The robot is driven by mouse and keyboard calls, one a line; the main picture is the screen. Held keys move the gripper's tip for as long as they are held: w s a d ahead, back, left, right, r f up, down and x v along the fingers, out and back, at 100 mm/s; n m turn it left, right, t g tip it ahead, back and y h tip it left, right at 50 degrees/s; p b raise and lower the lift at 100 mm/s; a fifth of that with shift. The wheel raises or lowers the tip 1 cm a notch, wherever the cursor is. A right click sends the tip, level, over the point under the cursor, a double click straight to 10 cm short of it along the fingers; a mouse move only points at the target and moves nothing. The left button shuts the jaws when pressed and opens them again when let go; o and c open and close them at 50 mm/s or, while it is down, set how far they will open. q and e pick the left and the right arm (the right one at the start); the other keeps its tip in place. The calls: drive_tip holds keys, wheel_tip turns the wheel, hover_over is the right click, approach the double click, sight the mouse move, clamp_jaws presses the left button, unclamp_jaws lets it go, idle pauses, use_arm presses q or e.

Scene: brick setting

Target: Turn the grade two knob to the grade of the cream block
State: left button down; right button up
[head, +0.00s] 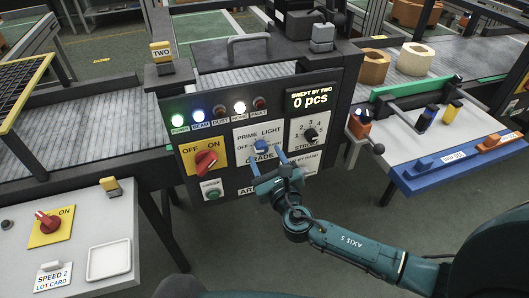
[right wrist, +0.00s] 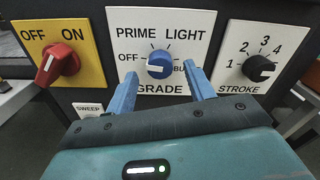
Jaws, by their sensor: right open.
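The grade two knob is a round blue knob (head: 261,146) on a white plate of the dark control panel marked TWO. It also shows in the right wrist view (right wrist: 160,65), with OFF, PRIME, LIGHT and a partly covered "BU…" around it. I cannot tell clearly which mark it points at. My right gripper (head: 266,158) is open in front of the knob, its blue fingers (right wrist: 161,75) to either side and below; contact is not clear. A cream block (head: 416,58) with a hole sits on the conveyor at the right, beside a tan block (head: 374,67). My left gripper is out of view.
A red OFF/ON knob (right wrist: 59,64) is left of the grade knob and a black stroke knob (right wrist: 260,68) is right of it. The display (head: 311,100) reads 0 pcs. A white bench with a blue-edged front (head: 455,160) stands at the right.

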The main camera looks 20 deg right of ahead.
drive_tip(key=shift+w+a, duration=0.1)
drive_tip(key=shift+w, duration=0.95)
drive_tip(key=c, duration=1)
drive_tip(key=shift+o, duration=0.2)
